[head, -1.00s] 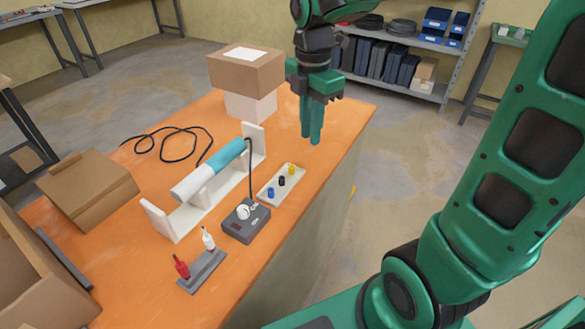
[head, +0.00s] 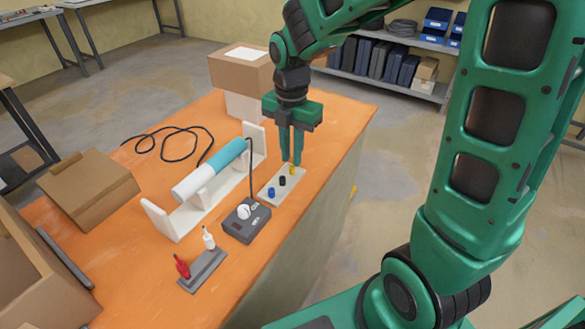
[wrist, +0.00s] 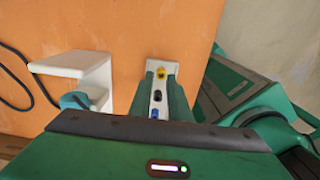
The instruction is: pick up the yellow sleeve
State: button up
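The yellow sleeve (head: 292,170) is a small upright piece at the far end of a pale strip-shaped tray (head: 268,196). A black sleeve (head: 282,181) and a blue sleeve (head: 271,192) stand in the same tray, nearer the camera. My gripper (head: 291,160) points down at the yellow sleeve, its fingertips just above or around it; I cannot tell which. In the wrist view, the yellow sleeve (wrist: 161,72) shows between the fingertips of my gripper (wrist: 160,77). A gap shows between the fingers, and nothing is visibly clamped.
A white stand with a blue-and-white cylinder (head: 212,170) is left of the tray. A grey box with a white knob and upright cable (head: 246,220) stands in front. A cardboard box (head: 240,70) is behind. The table's right edge is close to the tray.

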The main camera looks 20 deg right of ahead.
aim_at(292, 172)
jog(key=shift+f, duration=1.55)
grip_shut()
jog(key=shift+r, duration=0.15)
